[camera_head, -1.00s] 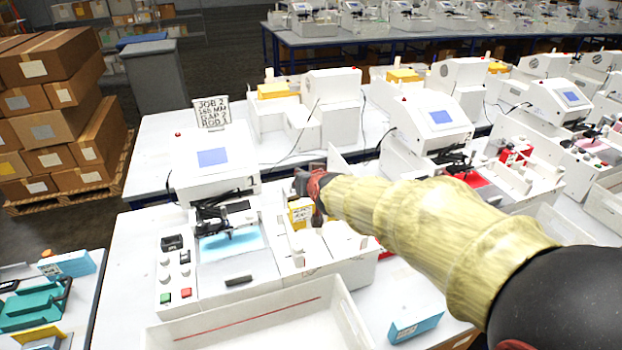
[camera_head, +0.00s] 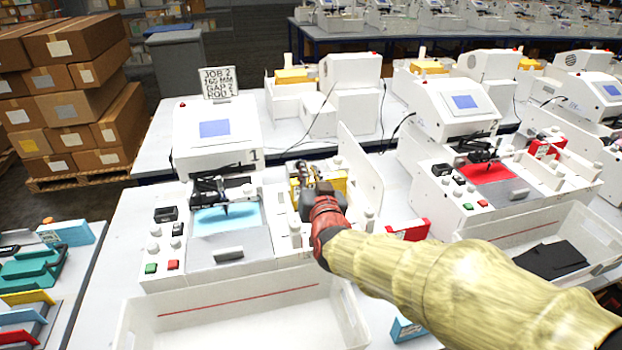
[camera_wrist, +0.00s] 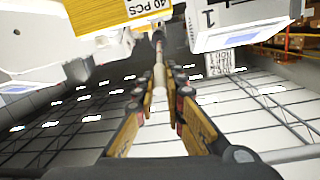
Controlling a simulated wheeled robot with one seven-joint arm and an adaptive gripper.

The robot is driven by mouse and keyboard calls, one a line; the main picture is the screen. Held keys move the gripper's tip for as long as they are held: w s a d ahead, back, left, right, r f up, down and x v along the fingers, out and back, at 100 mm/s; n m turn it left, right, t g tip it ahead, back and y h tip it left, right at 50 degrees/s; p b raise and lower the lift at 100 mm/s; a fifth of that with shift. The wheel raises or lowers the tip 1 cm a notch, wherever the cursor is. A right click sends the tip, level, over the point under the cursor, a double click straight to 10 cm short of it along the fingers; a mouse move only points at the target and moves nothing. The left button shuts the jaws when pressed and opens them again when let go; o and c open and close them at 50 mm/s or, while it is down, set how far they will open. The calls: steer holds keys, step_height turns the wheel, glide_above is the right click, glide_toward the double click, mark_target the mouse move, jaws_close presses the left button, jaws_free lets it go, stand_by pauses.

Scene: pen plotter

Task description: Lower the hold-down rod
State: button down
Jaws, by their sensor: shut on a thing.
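In the wrist view a thin pale rod (camera_wrist: 159,62) with a darker end runs between the fingertips of my gripper (camera_wrist: 160,88), which is shut on it. In the head view my gripper (camera_head: 306,176) is over the right part of the plotter marked 1 (camera_head: 216,146), beside a yellow block of stock (camera_head: 334,181). The rod is hidden there by the gripper and wrist. The wrist view shows the yellow block with a "40 PCS" label (camera_wrist: 148,7) just beyond. I cannot tell how high the rod stands.
A white upright panel (camera_head: 361,172) stands right of my gripper. An open white tray (camera_head: 240,318) lies in front of the plotter. A second plotter with a red sheet (camera_head: 487,173) stands to the right. A job sign (camera_head: 217,83) stands behind the first plotter.

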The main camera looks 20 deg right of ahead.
steer(key=shift+s+f+t+b, duration=0.15)
steer(key=shift+f+t+b, duration=0.2)
steer(key=shift+b, duration=0.3)
steer(key=c, duration=1.8)
jaws_free()
steer(key=shift+c, duration=0.2)
steer(key=s, duration=1.2)
steer(key=shift+a+r, duration=0.4)
steer(key=shift+r, duration=0.05)
steer(key=shift+f, duration=0.1)
